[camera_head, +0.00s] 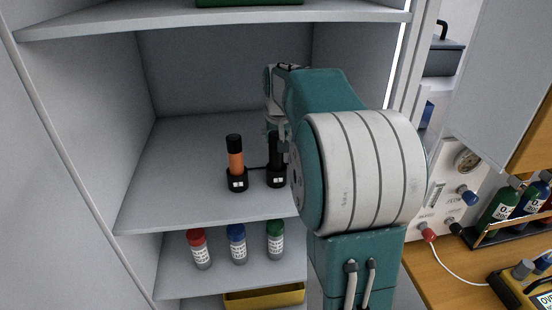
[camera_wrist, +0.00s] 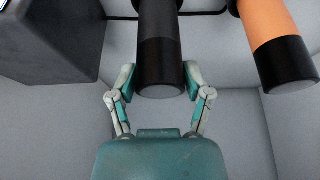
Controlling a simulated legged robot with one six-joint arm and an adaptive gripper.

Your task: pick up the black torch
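The black torch (camera_head: 274,150) stands upright in a small black base on the cabinet's middle shelf, partly hidden by my arm. In the wrist view the black torch (camera_wrist: 159,50) lies between my two fingers, its end towards my palm. My gripper (camera_wrist: 160,82) is open around it, with a finger close on each side; no firm contact shows. In the head view my gripper (camera_head: 276,120) is at the torch's top, mostly hidden by my wrist.
An orange torch (camera_head: 235,162) stands in its own base (camera_head: 237,183) just left; it also shows in the wrist view (camera_wrist: 272,40). Red- (camera_head: 199,250), blue- (camera_head: 237,246) and green-capped (camera_head: 275,242) bottles stand on the shelf below. Cabinet walls enclose the sides. The shelf's left (camera_head: 170,180) is clear.

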